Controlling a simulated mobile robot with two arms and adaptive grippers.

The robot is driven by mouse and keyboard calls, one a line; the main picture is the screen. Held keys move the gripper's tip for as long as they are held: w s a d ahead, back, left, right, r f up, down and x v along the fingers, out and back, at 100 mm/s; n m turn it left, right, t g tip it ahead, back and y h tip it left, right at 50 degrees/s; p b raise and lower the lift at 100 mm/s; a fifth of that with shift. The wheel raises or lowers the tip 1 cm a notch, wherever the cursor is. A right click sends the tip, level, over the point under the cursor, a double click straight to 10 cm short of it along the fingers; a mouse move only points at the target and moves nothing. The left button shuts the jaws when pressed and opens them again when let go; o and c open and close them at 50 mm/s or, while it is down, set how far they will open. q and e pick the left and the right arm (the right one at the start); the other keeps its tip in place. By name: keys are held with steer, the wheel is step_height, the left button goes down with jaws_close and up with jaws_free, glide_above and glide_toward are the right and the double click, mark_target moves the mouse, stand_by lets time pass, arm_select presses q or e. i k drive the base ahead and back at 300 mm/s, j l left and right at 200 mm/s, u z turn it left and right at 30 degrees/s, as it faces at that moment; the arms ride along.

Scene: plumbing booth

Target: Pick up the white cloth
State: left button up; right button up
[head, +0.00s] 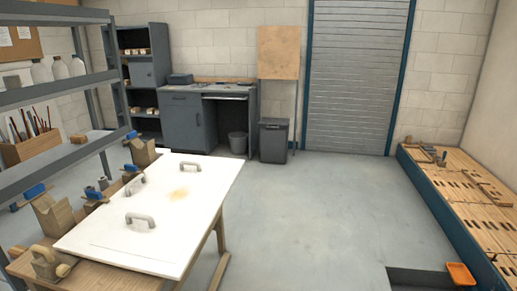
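I cannot make out a white cloth in the head view. The white thing that stands out is a large flat sheet or panel (110,240) on a wooden table at the lower left. It has a yellowish stain and looks stiff, with several grey U-shaped handles (140,219) on it. Neither of my grippers is in view.
A grey metal shelf (60,88) with white bottles (60,68) stands at the left. A grey workbench (190,120), a dark bin (273,140) and a roller shutter (357,75) are at the back. A low slotted wooden bench (470,200) lines the right. The middle floor is clear.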

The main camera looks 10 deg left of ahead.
mark_target(160, 152)
steer(key=i+l+u, duration=0.2)
steer(key=i+u, duration=0.25)
steer(key=i+l+u, duration=0.45)
steer(key=i, duration=0.2)
steer(key=i+l+u, duration=0.5)
steer(key=i+l, duration=0.15)
steer(key=l, duration=0.2)
steer(key=i+l+u, duration=0.1)
steer(key=l, duration=0.25)
steer(key=i+l, duration=0.25)
steer(key=i+l+u, duration=0.1)
steer(key=l, duration=0.35)
steer(key=i+l, duration=0.2)
steer(key=l, duration=0.15)
steer(key=i+l+u, duration=0.1)
steer(key=l, duration=0.3)
steer(key=i+l+u, duration=0.1)
steer(key=i+l, duration=0.15)
steer(key=l, duration=0.15)
steer(key=i+l+u, duration=0.1)
steer(key=l, duration=0.3)
steer(key=i+l+u, duration=0.15)
steer(key=l, duration=0.3)
steer(key=i+l+u, duration=0.1)
steer(key=l, duration=0.35)
steer(key=i+l+u, duration=0.1)
steer(key=l, duration=0.35)
steer(key=i, duration=0.1)
